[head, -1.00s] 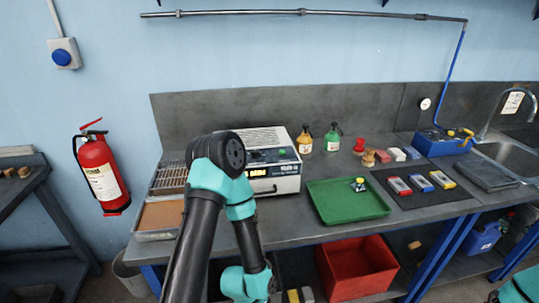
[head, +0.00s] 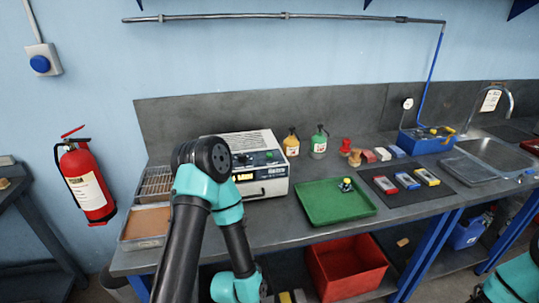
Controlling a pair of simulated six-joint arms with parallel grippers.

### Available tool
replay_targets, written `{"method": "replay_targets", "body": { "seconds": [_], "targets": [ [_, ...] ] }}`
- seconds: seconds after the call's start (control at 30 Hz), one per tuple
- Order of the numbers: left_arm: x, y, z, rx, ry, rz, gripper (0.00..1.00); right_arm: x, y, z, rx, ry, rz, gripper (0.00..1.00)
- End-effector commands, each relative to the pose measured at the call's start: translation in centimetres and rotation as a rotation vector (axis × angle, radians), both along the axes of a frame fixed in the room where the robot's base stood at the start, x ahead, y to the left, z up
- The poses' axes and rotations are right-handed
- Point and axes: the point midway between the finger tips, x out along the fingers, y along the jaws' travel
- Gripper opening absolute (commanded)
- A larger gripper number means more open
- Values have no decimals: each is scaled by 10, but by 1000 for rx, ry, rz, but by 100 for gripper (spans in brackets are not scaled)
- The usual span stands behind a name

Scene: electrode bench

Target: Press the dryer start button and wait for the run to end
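The dryer (head: 268,187) is a pale box with a dark sloped top panel, standing on the bench behind my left arm. A small green button (head: 269,155) shows on its panel, and a lit amber display (head: 244,176) is partly covered by my arm. The display's text is too small to read. My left arm stands in front of the dryer's left side and bends back down at the elbow; its gripper is out of view below. Only a piece of my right arm shows in the bottom right corner, without its gripper.
A green tray (head: 318,216) holding a small item sits right of the dryer. Two bottles (head: 291,145) stand behind it. A dark mat (head: 441,190) carries several coloured blocks. A wire rack and a brown-filled tray (head: 146,225) lie left. A red bin (head: 345,285) is below.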

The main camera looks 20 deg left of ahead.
Motion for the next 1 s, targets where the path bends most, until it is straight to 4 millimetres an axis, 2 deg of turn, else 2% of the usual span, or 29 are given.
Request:
{"method": "replay_targets", "body": {
  "seconds": [0.03, 0.3, 1.0],
  "targets": [
    [0, 0, 0, 0, 0, 0, 25, 0, 0, 0, 0, 0, 0, 43],
    [0, 0, 0, 0, 0, 0, 0, 0, 0, 0, 0, 0, 0, 43],
    [0, 0, 0, 0, 0, 0, 0, 0, 0, 0, 0, 0, 0, 43]
  ]
}}
